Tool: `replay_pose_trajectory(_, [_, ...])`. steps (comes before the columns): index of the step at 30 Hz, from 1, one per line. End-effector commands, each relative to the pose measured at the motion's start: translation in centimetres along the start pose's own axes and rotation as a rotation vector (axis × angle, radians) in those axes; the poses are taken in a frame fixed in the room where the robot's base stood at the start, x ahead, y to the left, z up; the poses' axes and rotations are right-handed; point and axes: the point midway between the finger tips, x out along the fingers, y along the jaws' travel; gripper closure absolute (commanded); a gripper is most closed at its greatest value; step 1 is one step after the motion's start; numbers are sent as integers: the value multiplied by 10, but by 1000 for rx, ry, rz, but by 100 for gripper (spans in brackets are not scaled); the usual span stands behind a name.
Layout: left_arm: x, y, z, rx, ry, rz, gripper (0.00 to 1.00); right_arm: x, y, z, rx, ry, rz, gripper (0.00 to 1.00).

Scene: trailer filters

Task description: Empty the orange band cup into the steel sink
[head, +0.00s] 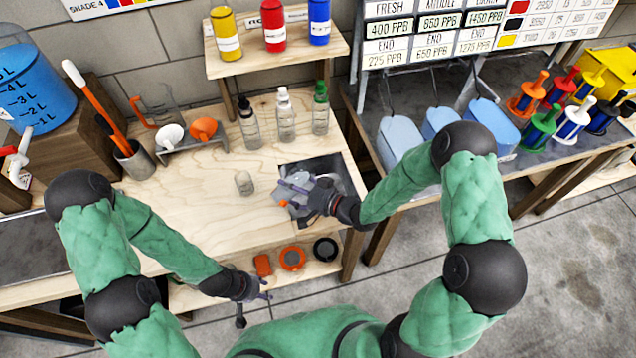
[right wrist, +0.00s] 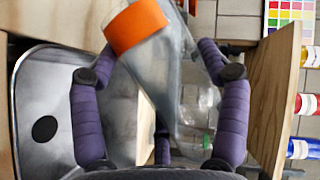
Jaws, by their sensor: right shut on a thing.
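The orange band cup (right wrist: 138,28) is a clear cup with an orange band. My right gripper (head: 298,196) is shut on it, with the purple fingers on either side of the cup in the right wrist view (right wrist: 160,85). The cup (head: 285,198) is tilted and held at the left edge of the steel sink (head: 340,170), partly hidden by the gripper. The sink with its dark drain also shows in the right wrist view (right wrist: 60,85). I cannot tell whether liquid is in the cup. My left gripper (head: 266,290) is open and empty in front of the bench.
A small clear cup (head: 244,183) stands on the wooden bench left of the sink. Several capped bottles (head: 285,115) stand behind the sink. The bench's front left is clear.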

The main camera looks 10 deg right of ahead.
Motion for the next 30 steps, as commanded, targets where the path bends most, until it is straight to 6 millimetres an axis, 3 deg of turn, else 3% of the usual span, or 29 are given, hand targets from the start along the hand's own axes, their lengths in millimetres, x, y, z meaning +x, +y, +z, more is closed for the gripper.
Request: replay_pose_trajectory(30, [6,-2,0,0,0,0,60,2,2,3,124,0,-53,70])
